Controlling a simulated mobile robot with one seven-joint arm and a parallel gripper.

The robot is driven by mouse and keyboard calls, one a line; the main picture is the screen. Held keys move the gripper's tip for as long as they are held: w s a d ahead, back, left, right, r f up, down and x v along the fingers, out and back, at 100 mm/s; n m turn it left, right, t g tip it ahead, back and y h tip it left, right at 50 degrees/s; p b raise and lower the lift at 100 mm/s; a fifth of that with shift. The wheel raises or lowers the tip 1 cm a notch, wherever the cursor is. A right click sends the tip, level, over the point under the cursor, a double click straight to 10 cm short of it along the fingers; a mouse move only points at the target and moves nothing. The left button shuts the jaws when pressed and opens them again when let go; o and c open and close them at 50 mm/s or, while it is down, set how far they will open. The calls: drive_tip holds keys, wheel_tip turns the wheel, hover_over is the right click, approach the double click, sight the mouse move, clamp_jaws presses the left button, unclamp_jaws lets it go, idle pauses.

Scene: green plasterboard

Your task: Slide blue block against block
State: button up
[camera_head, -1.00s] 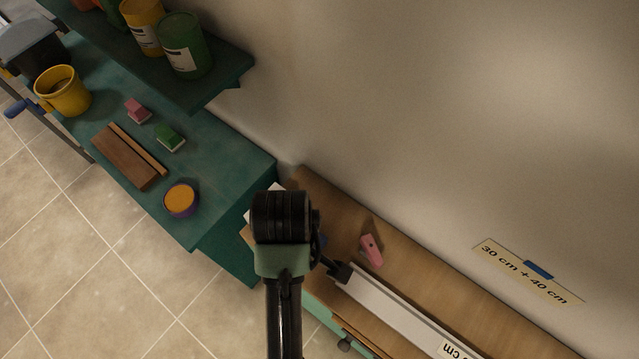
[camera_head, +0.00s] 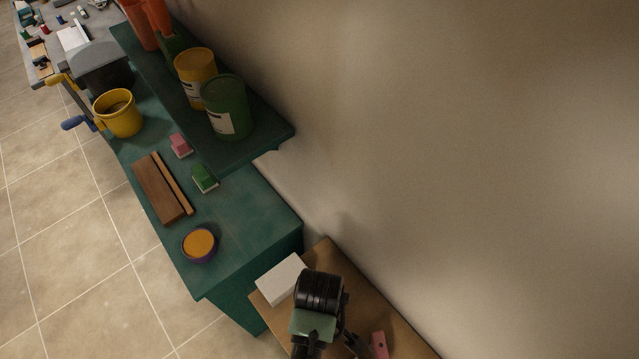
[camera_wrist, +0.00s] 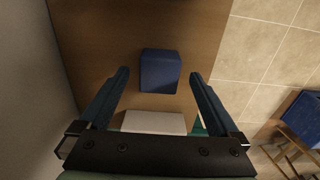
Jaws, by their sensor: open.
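The blue block (camera_wrist: 160,72) lies on the brown wooden top in the wrist view. My gripper (camera_wrist: 159,75) is open, one finger on each side of the blue block, with gaps visible to both. I cannot tell how high the fingers are above the wood. A white block (camera_wrist: 153,122) lies between the blue block and my gripper's palm in the picture, with a narrow strip of wood between the blocks. The white block also shows in the head view (camera_head: 281,279), left of my wrist. There the blue block is hidden behind my arm.
A pink object (camera_head: 379,345) lies on the wooden top (camera_head: 330,254), right of my arm, near the wall. A green bench (camera_head: 252,205) stands to the left, with a shelf of cans, a yellow bucket (camera_head: 118,113) and an orange-filled bowl (camera_head: 199,244).

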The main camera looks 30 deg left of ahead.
drive_tip(key=shift+f, duration=1.45)
drive_tip(key=c, duration=1.5)
drive_tip(key=shift+o, duration=0.2)
drive_tip(key=shift+a, duration=0.1)
drive_tip(key=shift+w+a+b, duration=0.15)
drive_tip(key=shift+w+a, duration=0.25)
drive_tip(key=shift+a, duration=0.65)
drive_tip(key=shift+w+a+b, duration=0.15)
drive_tip(key=shift+w+a, duration=0.25)
drive_tip(key=shift+a, duration=0.65)
drive_tip(key=shift+w+a+b, duration=0.15)
drive_tip(key=shift+w+a, duration=0.25)
drive_tip(key=shift+a, duration=0.65)
drive_tip(key=shift+r+p, duration=0.1)
drive_tip(key=shift+p, duration=0.2)
